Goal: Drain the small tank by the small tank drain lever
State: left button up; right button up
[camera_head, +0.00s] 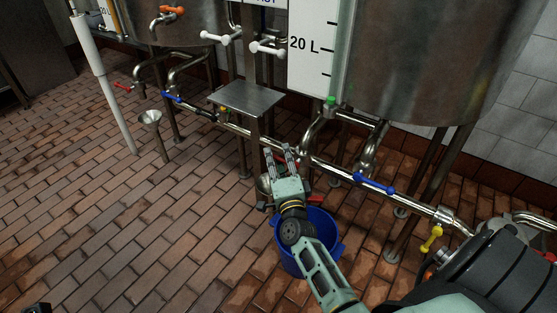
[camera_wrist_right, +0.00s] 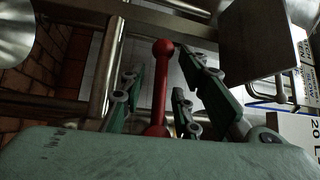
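My right gripper (camera_head: 279,152) reaches into the pipework at the centre of the head view, fingers spread. In the right wrist view a red lever with a ball end (camera_wrist_right: 163,75) stands between the open fingers; I see no clear grip on it. Red parts (camera_head: 315,198) also show beside this gripper in the head view, partly hidden by it. The smaller steel tank (camera_head: 190,22) is at the upper left, with another red lever (camera_head: 122,86) on piping below it. I cannot tell which lever is named as its drain. Only a dark scrap, possibly my left gripper (camera_head: 38,308), shows at the bottom-left edge.
A blue bucket (camera_head: 312,224) stands on the brick floor under my right arm. A large tank (camera_head: 430,60) is at the right. Blue levers (camera_head: 374,184) and a yellow lever (camera_head: 432,238) sit on the low pipe.

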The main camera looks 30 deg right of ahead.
jog(key=shift+w, duration=0.1)
grip_shut()
jog(key=shift+r, duration=0.1)
dwell(0.5)
